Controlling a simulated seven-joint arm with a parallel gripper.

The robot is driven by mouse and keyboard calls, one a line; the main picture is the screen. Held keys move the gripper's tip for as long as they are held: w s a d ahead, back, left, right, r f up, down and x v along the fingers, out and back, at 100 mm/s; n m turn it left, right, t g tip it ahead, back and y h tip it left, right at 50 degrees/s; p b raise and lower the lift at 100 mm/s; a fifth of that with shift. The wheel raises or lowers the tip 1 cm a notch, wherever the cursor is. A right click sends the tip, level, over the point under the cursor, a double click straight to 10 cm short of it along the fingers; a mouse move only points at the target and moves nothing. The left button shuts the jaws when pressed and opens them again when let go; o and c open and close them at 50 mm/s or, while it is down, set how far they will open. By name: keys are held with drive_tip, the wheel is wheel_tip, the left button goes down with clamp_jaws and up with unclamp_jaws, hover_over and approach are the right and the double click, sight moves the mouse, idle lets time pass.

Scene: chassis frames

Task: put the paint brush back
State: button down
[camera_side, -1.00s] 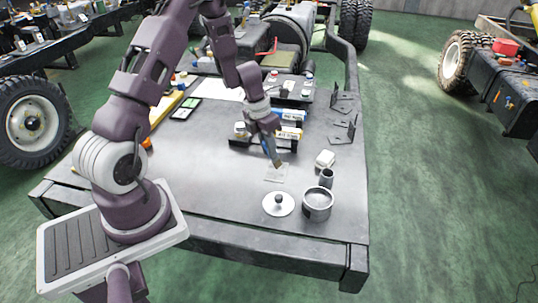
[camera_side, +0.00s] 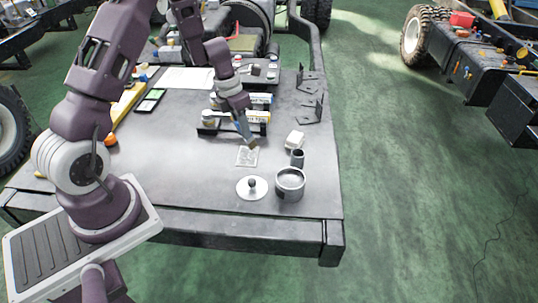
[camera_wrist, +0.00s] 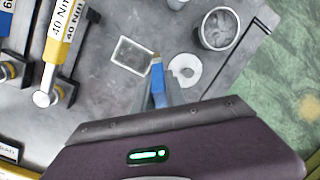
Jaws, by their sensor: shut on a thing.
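My gripper (camera_side: 241,120) is shut on the paint brush (camera_side: 247,138) and holds it pointing down above the table. In the wrist view the brush (camera_wrist: 157,78) shows as a blue handle between my fingers (camera_wrist: 158,97); its tip is tan. The tip is close to the far right edge of a pale square plate (camera_side: 247,157); whether it touches is unclear. The plate also shows in the wrist view (camera_wrist: 131,56), greyish inside a light border. A small dark cup (camera_side: 297,158) stands upright to the right, behind an open grey tin (camera_side: 290,186). The cup's inside is hidden.
A white lid with a dark knob (camera_side: 252,188) lies left of the tin. Yellow-and-white torque tools (camera_side: 258,117) rest in a rack just behind my gripper. Brackets (camera_side: 309,105) stand at the right. The front-left table is clear.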

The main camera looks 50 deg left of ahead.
drive_tip(key=w+d+r+m+y, duration=0.1)
drive_tip(key=w+d+m, duration=0.5)
drive_tip(key=m, duration=0.7)
drive_tip(key=w+d+r+m+y, duration=0.1)
drive_tip(key=w+d+m+y, duration=0.15)
drive_tip(key=w+m, duration=0.8)
drive_tip(key=f+m, duration=0.1)
drive_tip(key=f, duration=0.2)
drive_tip(key=s+f+m, duration=0.1)
drive_tip(key=f, duration=0.2)
drive_tip(key=s+d+f+m, duration=0.1)
drive_tip(key=f, duration=0.2)
drive_tip(key=shift+s+f+h, duration=0.15)
drive_tip(key=shift+f+h, duration=0.2)
drive_tip(key=shift+f, duration=0.15)
drive_tip(key=c, duration=1.4)
unclamp_jaws()
